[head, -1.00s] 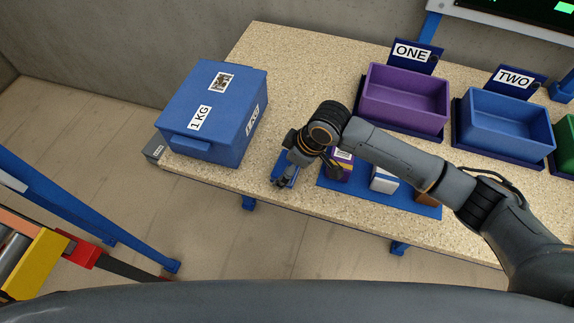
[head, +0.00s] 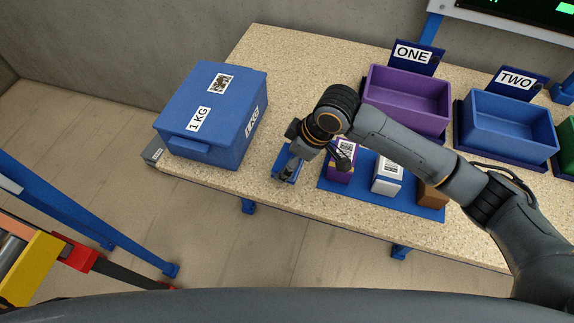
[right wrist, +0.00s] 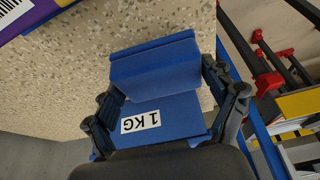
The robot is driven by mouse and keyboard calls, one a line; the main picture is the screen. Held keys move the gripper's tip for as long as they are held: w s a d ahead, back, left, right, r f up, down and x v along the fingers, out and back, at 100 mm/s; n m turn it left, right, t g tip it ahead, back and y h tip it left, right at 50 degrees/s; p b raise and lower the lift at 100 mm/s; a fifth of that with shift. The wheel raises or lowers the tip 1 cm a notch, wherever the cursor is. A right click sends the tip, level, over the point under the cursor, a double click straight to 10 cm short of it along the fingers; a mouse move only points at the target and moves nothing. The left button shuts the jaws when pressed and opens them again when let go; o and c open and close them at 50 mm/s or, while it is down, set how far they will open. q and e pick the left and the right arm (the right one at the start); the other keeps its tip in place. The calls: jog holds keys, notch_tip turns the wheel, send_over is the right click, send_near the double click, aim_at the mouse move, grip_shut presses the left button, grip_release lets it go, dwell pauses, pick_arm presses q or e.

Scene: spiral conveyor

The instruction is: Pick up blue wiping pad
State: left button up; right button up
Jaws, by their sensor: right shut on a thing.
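In the head view the pad (head: 280,168) is partly hidden by my right gripper, near the table's front edge. My right gripper (head: 287,172) points down at it. In the right wrist view the fingers of my right gripper (right wrist: 168,102) are on either side of the pad, shut on it. I cannot tell whether it is clear of the table. My left gripper is not in view.
A large blue "1 KG" box (head: 212,115) stands left of the gripper. A blue mat (head: 345,193) with purple, white and brown boxes lies to the right. Purple (head: 408,100) and blue (head: 508,125) bins stand behind. The table's front edge is close.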

jog(key=s+d+r+b, duration=0.2)
jog(key=s+d+r, duration=0.3)
jog(key=d+r, duration=0.4)
jog(key=d, duration=0.3)
jog(key=shift+s+d, duration=0.15)
jog(key=shift+d, duration=0.05)
jog(key=o, duration=0.4)
jog(key=c, duration=0.5)
